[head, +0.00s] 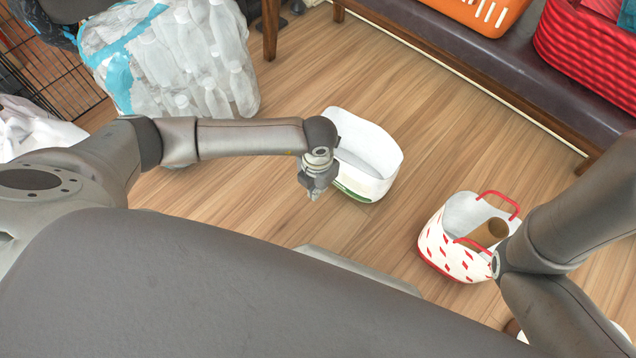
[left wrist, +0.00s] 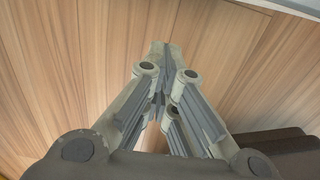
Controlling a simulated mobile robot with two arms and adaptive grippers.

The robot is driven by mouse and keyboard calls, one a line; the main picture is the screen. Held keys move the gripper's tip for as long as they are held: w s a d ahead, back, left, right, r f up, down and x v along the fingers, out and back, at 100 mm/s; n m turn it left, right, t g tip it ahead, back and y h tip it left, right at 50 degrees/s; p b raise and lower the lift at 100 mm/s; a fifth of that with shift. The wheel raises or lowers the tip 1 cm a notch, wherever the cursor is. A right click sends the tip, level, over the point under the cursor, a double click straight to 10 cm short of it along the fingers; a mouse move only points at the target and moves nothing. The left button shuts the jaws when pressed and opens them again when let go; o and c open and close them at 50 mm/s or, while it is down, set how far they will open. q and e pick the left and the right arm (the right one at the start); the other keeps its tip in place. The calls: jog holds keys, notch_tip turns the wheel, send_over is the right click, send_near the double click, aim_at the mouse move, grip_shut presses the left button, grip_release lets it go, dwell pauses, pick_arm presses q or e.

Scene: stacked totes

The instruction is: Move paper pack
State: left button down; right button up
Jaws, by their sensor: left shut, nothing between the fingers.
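My left gripper (head: 314,194) points down beside the near left side of a white tote (head: 372,185), outside its opening. Its fingers are shut and empty; they also show closed together in the left wrist view (left wrist: 160,52), over wood floor. I see nothing that I can clearly name as the paper pack. A white tote with red marks and red handles (head: 437,250) stands at the right with a brown cylinder (head: 488,233) in it. My right arm overlaps this tote's right side, and its gripper is not visible.
A large wrapped pack of clear bottles (head: 185,60) stands at upper left. A dark bench (head: 470,55) runs along the upper right, carrying an orange basket (head: 490,12) and a red woven basket (head: 590,55). The wood floor between the totes (head: 405,215) is clear.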

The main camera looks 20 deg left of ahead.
pick_arm(q)
jog(key=shift+w+d+f+b, duration=0.25)
jog(key=shift+w+f+b, duration=0.15)
jog(key=shift+w+b, duration=0.2)
jog(key=shift+w+d+f+b, duration=0.2)
jog(key=shift+w+f+b, duration=0.2)
jog(key=shift+w+b, duration=0.2)
jog(key=shift+w+d+r+b, duration=0.2)
jog(key=shift+w+b, duration=0.2)
jog(key=shift+w, duration=0.3)
